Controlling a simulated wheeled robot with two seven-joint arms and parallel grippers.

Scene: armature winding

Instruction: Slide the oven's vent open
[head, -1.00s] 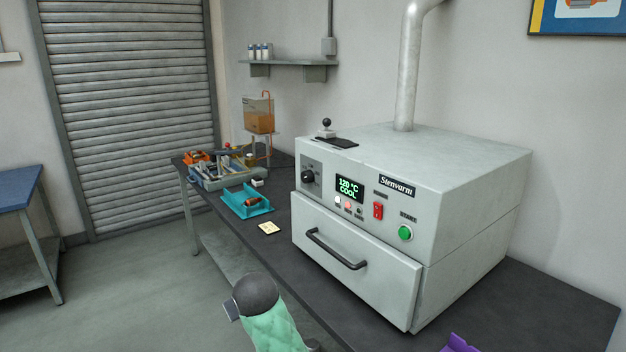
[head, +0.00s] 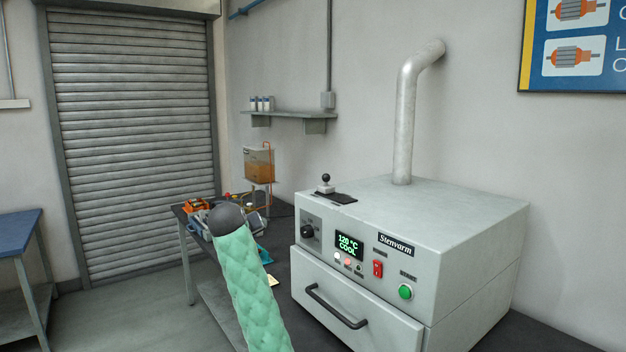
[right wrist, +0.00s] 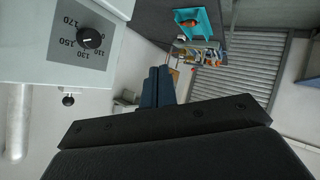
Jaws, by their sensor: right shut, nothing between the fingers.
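The pale grey oven (head: 462,270) stands on the dark bench. On its top, near the front left edge, is the vent slider: a black ball knob (head: 326,178) on a light base beside a dark flat plate (head: 338,198). The knob also shows upside down in the right wrist view (right wrist: 68,100), left of my right gripper (right wrist: 158,87). That gripper's dark blue fingers are together, empty and apart from the knob. In the head view, my green-sleeved arm with a dark round end rises left of the oven; no fingers show there. My left gripper is not in view.
A vent pipe (head: 404,125) rises from the oven top to the wall. The front has a dial (head: 307,231), red switch (head: 377,269), green button (head: 405,292) and drawer handle (head: 335,308). A teal tray (right wrist: 197,22) and other parts lie on the bench beyond.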

